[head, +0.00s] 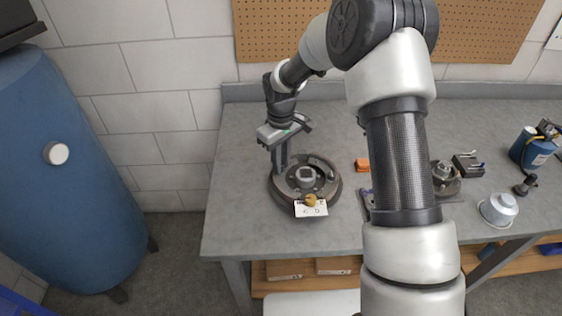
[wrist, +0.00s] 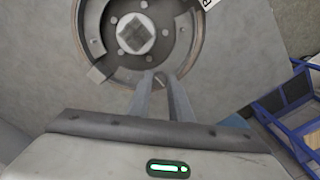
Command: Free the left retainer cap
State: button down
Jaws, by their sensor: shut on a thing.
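A round brake assembly (head: 333,192) with a dark ring and a pale square-ended hub lies on the grey bench; the wrist view shows its ring (wrist: 88,30) and hub (wrist: 135,35). My gripper (head: 281,168) reaches down at the assembly's left side. In the wrist view my gripper's fingers (wrist: 160,80) come together on a small part between hub and ring. This part, seemingly the left retainer cap (wrist: 160,79), is mostly hidden by the fingertips. I cannot tell whether it is loose from the assembly.
A white label card (head: 311,209) and a brass-coloured knob (head: 310,200) are at the assembly's front. An orange block (head: 362,164) lies to its right. Farther right are a white cup-shaped part (head: 498,209) and a blue canister (head: 533,150). The bench (head: 240,215) is clear at front left.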

jog(key=shift+n, duration=0.4)
jog(key=c, duration=1.6)
grip_release()
jog(key=shift+r, duration=0.1)
notch_tip(320, 180, up, 17)
jog(key=shift+r, duration=0.15)
